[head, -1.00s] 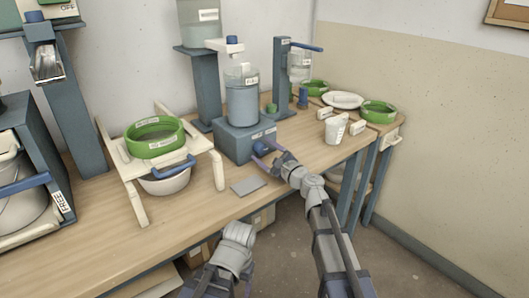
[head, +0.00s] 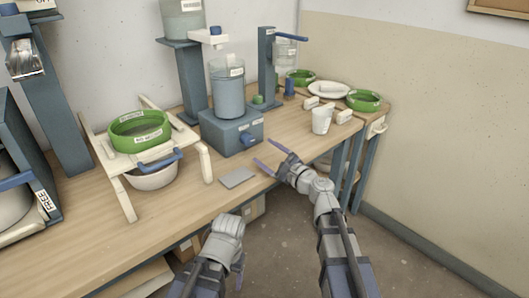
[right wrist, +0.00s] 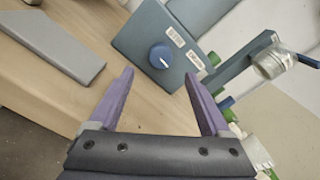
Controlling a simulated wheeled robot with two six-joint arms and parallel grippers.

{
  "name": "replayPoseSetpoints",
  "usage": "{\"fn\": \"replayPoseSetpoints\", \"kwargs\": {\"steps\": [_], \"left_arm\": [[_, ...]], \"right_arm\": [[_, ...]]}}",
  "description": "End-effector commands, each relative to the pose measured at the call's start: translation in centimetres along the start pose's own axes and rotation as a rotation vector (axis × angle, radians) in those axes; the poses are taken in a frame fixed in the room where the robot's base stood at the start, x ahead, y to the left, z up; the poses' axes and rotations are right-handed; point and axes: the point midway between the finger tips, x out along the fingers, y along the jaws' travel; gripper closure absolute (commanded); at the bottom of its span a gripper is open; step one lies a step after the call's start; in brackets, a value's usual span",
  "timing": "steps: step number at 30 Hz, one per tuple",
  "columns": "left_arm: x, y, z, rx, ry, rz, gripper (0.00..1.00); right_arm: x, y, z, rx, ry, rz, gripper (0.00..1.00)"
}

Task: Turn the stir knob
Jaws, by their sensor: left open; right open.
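The stir knob (head: 246,139) is a blue dial on the front of a blue-grey box (head: 222,133), under a clear cylinder (head: 228,92). In the right wrist view the round knob (right wrist: 161,56) has a white pointer mark and lies beyond and between the fingertips. My right gripper (head: 267,156) is open and empty, a little in front of the knob and apart from it. Its purple fingers (right wrist: 158,88) show spread in the right wrist view. My left gripper (head: 236,275) is low at the front below the table edge, its fingers mostly hidden.
A grey plate (head: 237,178) lies on the table before the box. A white cup (head: 321,120) and small white blocks are on the right.

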Motion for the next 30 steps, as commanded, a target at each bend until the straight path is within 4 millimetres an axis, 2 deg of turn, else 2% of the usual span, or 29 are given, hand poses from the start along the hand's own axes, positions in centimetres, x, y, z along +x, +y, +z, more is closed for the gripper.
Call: {"fn": "replayPoseSetpoints", "kwargs": {"steps": [3, 12, 19, 23, 30], "left_arm": [[-0.1, 0.0, 0.0, 0.000, 0.000, 0.000, 0.28], [-0.4, 0.0, 0.0, 0.000, 0.000, 0.001, 0.28], [-0.3, 0.0, 0.0, 0.000, 0.000, 0.001, 0.28], [-0.3, 0.0, 0.0, 0.000, 0.000, 0.001, 0.28], [-0.3, 0.0, 0.0, 0.000, 0.000, 0.001, 0.28]], "right_arm": [[0.0, 0.0, 0.0, 0.029, 0.001, 0.000, 0.19], [-0.1, 0.0, 0.1, 0.304, 0.016, 0.002, 0.19], [0.3, 0.0, 0.0, 0.317, 0.016, 0.002, 0.19], [1.4, 0.0, 0.0, 0.316, 0.016, 0.003, 0.19], [4.9, -0.1, -0.1, 0.315, 0.015, 0.003, 0.19]]}}
